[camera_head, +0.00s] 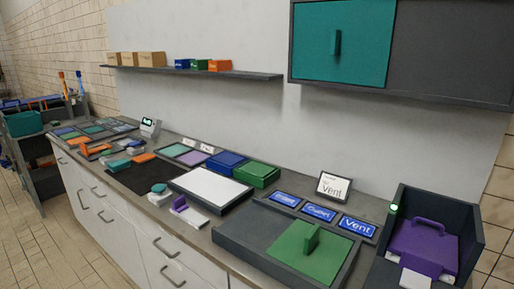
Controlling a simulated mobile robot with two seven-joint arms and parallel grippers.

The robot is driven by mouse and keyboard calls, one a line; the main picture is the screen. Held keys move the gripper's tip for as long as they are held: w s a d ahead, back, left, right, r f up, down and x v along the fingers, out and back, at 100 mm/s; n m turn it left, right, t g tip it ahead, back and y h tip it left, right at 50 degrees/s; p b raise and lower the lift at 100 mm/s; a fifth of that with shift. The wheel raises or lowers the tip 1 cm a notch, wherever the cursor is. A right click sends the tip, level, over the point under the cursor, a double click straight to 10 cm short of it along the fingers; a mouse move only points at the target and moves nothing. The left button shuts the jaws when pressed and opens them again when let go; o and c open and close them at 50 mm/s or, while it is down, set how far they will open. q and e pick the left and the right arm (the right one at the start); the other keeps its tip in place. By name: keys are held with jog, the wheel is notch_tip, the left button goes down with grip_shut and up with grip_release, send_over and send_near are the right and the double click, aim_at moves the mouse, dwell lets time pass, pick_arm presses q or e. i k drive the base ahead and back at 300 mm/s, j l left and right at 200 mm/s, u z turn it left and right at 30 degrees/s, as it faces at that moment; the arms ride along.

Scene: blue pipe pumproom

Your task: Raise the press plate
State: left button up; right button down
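A purple plate with an arched handle (425,243), which looks like the press plate, sits low inside a dark grey open-fronted housing (466,215) at the far right of the counter. A small green light (393,209) glows on the housing's left wall. White pieces (416,278) show at the plate's front edge; whether they lie under it I cannot tell. Neither of my grippers is in view, and nothing touches the plate.
Left of the housing is a grey tray with a green sliding panel (295,252). Blue labels (357,226) and a "Vent" card (333,187) stand behind it. A teal-doored wall cabinet (342,45) hangs above. Blue and green boxes (257,174) and a white board (210,187) occupy the middle counter.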

aim_at(440, 246)
jog(key=l+z, duration=0.1)
jog(key=z, duration=1.25)
jog(key=l+u, duration=0.15)
jog(key=l, duration=0.45)
jog(key=k+l+u, duration=0.15)
jog(key=l, duration=0.4)
jog(key=i+l+u, duration=0.15)
jog(key=l, duration=0.2)
jog(key=i+l+u, duration=0.1)
jog(key=l, duration=0.25)
jog(key=l+u, duration=0.15)
jog(key=l, duration=0.2)
jog(key=i+l+u, duration=0.1)
jog(key=i+l, duration=0.15)
jog(key=i+l+u, duration=0.1)
jog(key=i+l, duration=0.15)
jog(key=l, duration=0.15)
jog(key=i+l+u, duration=0.15)
jog(key=l, duration=0.25)
jog(key=i, duration=0.05)
